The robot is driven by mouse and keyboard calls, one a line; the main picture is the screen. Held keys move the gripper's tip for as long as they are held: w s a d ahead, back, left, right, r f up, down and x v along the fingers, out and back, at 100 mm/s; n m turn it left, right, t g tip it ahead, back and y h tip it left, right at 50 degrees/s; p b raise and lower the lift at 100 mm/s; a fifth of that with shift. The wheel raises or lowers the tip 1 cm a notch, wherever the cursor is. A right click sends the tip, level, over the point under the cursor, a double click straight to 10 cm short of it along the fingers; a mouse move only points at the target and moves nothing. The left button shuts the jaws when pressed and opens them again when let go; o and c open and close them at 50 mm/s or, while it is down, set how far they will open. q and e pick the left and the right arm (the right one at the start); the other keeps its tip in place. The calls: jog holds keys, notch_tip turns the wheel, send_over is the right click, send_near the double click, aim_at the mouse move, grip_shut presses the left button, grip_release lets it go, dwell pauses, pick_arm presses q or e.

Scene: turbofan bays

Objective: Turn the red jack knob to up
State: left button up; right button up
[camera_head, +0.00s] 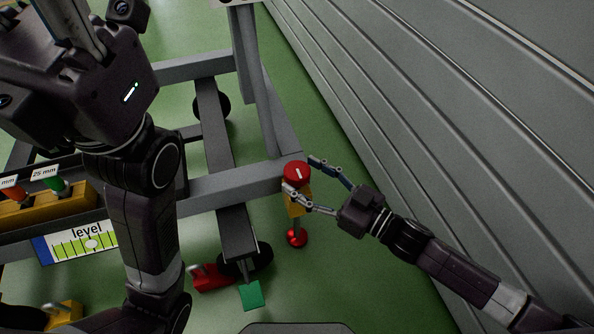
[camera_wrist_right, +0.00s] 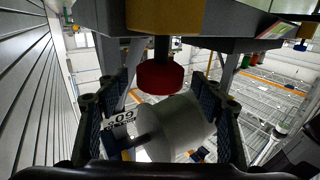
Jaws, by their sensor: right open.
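The red jack knob (camera_head: 296,171) is a round cap with a short white mark on top. It sits above a yellow block (camera_head: 297,201) at the corner of a grey frame. A red foot (camera_head: 297,238) shows below on a metal rod. My right gripper (camera_head: 301,172) is open, with one finger on the far side of the knob and one on the near side. The right wrist view also shows the knob (camera_wrist_right: 160,77) on a dark shaft between the open fingers, with visible gaps at both sides.
The grey frame (camera_head: 234,184) carries a level gauge (camera_head: 90,243) and a yellow holder (camera_head: 50,207) with coloured pieces. A red chock (camera_head: 213,279) and a green tag (camera_head: 251,295) are below. A ribbed grey wall (camera_head: 440,120) runs along the right. Green floor lies between.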

aim_at(308, 179)
jog(key=v, duration=0.5)
jog(key=shift+a, duration=0.1)
dwell(0.3)
